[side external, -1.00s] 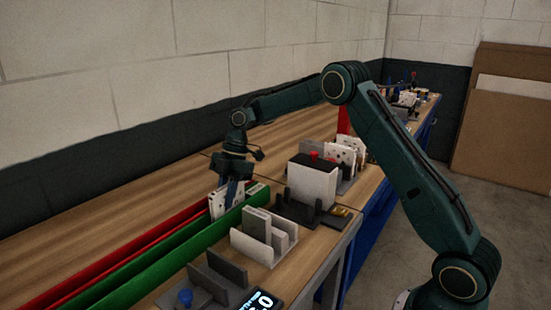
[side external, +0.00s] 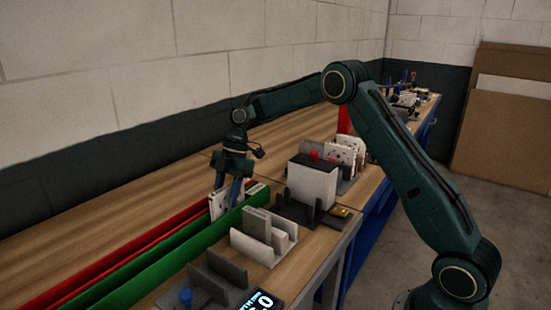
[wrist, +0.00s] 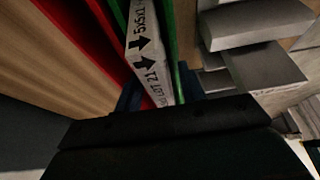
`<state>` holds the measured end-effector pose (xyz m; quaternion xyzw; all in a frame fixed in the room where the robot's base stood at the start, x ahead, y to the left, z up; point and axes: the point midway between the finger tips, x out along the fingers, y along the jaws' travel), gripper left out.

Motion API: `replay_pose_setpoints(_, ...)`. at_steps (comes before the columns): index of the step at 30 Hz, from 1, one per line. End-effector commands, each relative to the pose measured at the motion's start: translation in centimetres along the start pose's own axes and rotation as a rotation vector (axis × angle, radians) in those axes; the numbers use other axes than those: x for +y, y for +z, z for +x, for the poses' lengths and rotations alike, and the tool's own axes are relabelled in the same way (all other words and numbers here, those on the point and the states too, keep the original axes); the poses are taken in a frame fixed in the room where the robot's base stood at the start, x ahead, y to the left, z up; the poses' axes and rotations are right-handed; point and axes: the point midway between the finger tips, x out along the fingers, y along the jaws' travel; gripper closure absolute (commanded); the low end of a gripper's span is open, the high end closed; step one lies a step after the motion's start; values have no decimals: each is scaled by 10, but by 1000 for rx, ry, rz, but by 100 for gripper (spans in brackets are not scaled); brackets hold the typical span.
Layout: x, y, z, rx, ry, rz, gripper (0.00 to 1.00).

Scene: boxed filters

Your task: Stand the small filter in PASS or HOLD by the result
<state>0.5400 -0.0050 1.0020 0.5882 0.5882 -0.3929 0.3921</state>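The small filter (side external: 215,207) is a thin white panel with dark spots on its face. It stands on edge near the far end of the green channel (side external: 170,255). In the wrist view its edge (wrist: 150,60) shows "5x5x1", "LOT 21" and black arrows, between two green walls. The red channel (side external: 120,255) runs parallel on the wall side. My gripper (side external: 229,190) is down over the filter. Its blue fingers look spread, one on each side of the filter in the wrist view (wrist: 160,95). The filter's lower part is hidden by the green wall.
A light grey slotted stand (side external: 250,247) and a dark slotted stand (side external: 205,285) sit near the front edge. A lit display (side external: 264,301) is cut off, showing ".0". A white box (side external: 313,184) and spotted panels (side external: 345,150) stand farther right. Bench behind the channels is clear.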

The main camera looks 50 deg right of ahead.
Motion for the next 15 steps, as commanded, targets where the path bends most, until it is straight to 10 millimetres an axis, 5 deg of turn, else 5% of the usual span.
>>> replay_pose_setpoints(15,1,0,-53,1,2,0,60)
